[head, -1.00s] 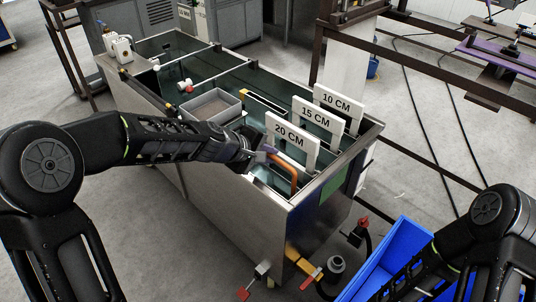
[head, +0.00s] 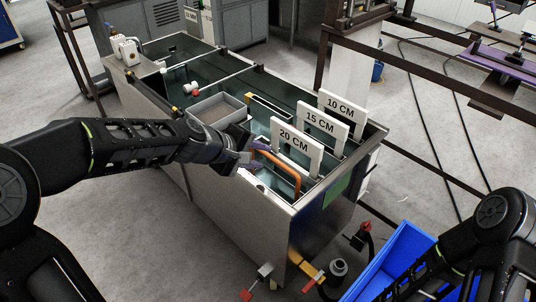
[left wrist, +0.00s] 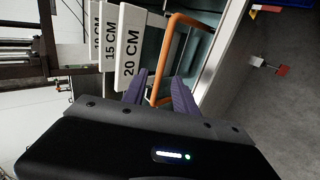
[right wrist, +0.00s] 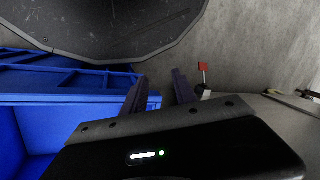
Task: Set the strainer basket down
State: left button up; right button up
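The strainer basket shows mainly by its orange handle (head: 282,170), an upright bent bar at the front side of the tank, beside the 20 CM sign (head: 297,143). Its lower part is mostly hidden down in the tank. My left gripper (head: 258,158) is just left of the handle, with its purple fingers apart. In the left wrist view the handle (left wrist: 184,20) rises beyond the spread fingertips (left wrist: 158,88), with one end seen between them. I see no grip on it. My right gripper (right wrist: 160,88) is open and empty beside the blue bin.
The long metal tank (head: 240,190) holds dark liquid. A grey tray (head: 217,108) sits on it, left of the signs 15 CM (head: 321,124) and 10 CM (head: 340,106). The blue bin (head: 392,262) stands at lower right. Valves (head: 312,272) project near the tank's base.

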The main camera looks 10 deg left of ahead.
pick_arm(q)
jog(key=v, duration=0.4)
jog(key=shift+s+a+r+p, duration=0.15)
jog(key=shift+s+r+p, duration=0.1)
jog(key=shift+s+p, duration=0.1)
jog(key=shift+w, duration=0.1)
